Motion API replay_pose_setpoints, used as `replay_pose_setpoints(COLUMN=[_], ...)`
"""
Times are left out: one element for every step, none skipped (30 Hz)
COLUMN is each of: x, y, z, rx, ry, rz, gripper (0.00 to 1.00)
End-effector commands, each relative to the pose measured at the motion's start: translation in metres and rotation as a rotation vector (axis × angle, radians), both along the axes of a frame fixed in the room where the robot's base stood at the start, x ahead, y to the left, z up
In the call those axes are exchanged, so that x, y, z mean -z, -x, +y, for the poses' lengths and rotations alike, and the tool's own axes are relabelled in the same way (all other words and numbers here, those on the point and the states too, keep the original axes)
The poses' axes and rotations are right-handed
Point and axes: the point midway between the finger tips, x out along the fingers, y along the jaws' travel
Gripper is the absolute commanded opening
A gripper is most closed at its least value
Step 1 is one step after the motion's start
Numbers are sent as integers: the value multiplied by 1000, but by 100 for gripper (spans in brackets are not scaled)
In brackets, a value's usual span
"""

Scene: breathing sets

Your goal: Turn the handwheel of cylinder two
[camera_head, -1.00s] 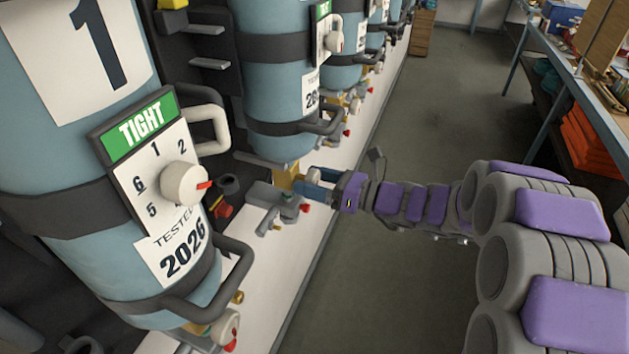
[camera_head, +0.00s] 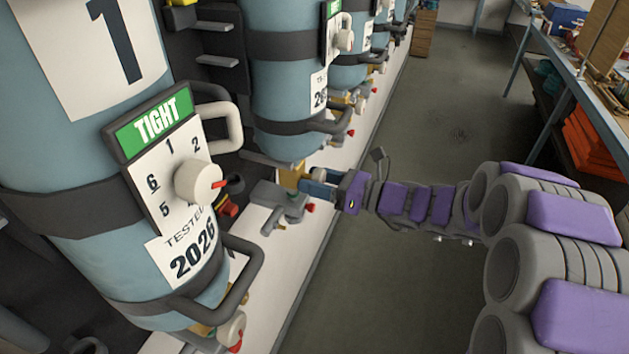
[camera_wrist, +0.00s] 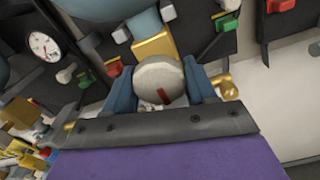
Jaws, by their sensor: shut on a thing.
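Cylinder two (camera_head: 288,85) is a blue-grey cylinder, second in the row, with a dark handle near its lower end. Under it is a brass valve (camera_head: 291,176). In the wrist view the handwheel (camera_wrist: 161,76) is a round pale knob with a red mark on its face. My gripper (camera_head: 318,184) reaches in from the right at the valve. In the wrist view its blue fingers lie on either side of the handwheel, shut on it. In the head view the fingers hide most of the handwheel.
Cylinder one (camera_head: 50,140) stands close on the left, with a green TIGHT sign (camera_head: 155,121), a numbered dial knob (camera_head: 197,182) and a dark handle (camera_head: 215,290). More cylinders run on behind. The floor (camera_head: 440,110) is clear; a workbench (camera_head: 575,75) stands at the right.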

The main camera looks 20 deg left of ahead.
Motion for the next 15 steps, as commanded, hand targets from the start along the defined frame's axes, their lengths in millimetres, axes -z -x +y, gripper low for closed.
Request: replay_pose_setpoints(x=[1, 1, 1, 1, 2, 2, 2, 3, 2, 3, 3, 3, 4, 4, 4], y=[0, 0, 0, 0, 0, 0, -1, -1, 0, 0, -1, -1, -1, -1, -1], z=[-1, -1, -1, -1, -1, -1, -1, -1, -1, -1, -1, -1, -1, -2, -2], rx=[1, 0, 2, 1, 0, 2, 3, 2, 3, 0, 2, 3, 4, 4, 3], ry=[0, 1, 1, 2, 4, 7, 10, 12, 12, 14, 17, 22, 24, 27, 29], rz=[-19, -35, -56, -76, -96, -125, -150, -174, -208, -237, -263, -301, -329, -359, -397], gripper=[26, 26, 26, 26, 26, 26, 26, 26, 26, 26, 26, 26, 26, 25, 26])
